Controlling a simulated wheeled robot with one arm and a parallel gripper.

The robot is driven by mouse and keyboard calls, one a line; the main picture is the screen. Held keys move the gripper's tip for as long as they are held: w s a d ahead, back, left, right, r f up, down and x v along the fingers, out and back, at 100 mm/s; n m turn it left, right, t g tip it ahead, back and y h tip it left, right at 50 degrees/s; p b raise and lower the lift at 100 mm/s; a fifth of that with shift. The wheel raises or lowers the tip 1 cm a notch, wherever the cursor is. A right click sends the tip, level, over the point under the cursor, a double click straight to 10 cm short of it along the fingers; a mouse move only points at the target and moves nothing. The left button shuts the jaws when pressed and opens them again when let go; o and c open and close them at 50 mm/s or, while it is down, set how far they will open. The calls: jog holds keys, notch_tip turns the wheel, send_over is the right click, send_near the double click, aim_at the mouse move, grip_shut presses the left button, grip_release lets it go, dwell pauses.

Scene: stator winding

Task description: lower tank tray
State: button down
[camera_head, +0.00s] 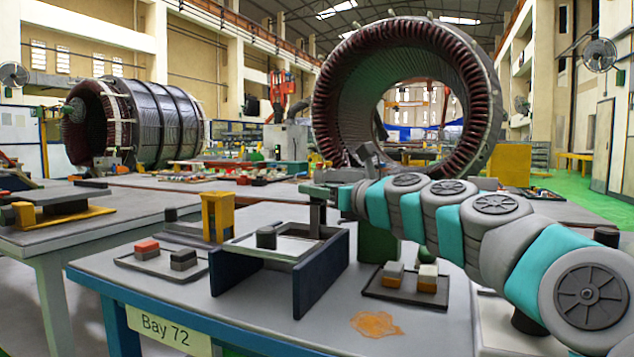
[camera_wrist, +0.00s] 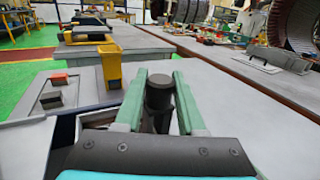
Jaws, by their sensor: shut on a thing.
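The tank tray (camera_head: 287,244), a shallow frame with a pale panel, sits level at the top of a dark blue stand (camera_head: 319,276). I cannot tell whether it touches the stand. A short dark cylinder (camera_head: 266,238) stands at its left side, and a taller dark post (camera_head: 318,217) rises at its back right. My gripper (camera_head: 318,190) comes in from the right above the tray and is shut on the post's top. In the wrist view the green fingers flank the dark round post top (camera_wrist: 159,92). The post's lower part is mostly hidden there.
A yellow holder (camera_head: 218,216) stands behind the tray to the left. An orange stain (camera_head: 376,324) marks the bare front tabletop.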

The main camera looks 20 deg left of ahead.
jog(key=shift+a+f, duration=0.1)
jog(key=shift+f, duration=0.25)
jog(key=c, duration=0.8)
grip_release()
jog(key=shift+c, duration=0.2)
jog(key=o, duration=0.3)
jog(key=shift+o, duration=0.2)
jog(key=shift+r, duration=0.1)
jog(key=shift+d, duration=0.2)
jog(key=v, duration=0.7)
jog(key=shift+s+d, duration=0.2)
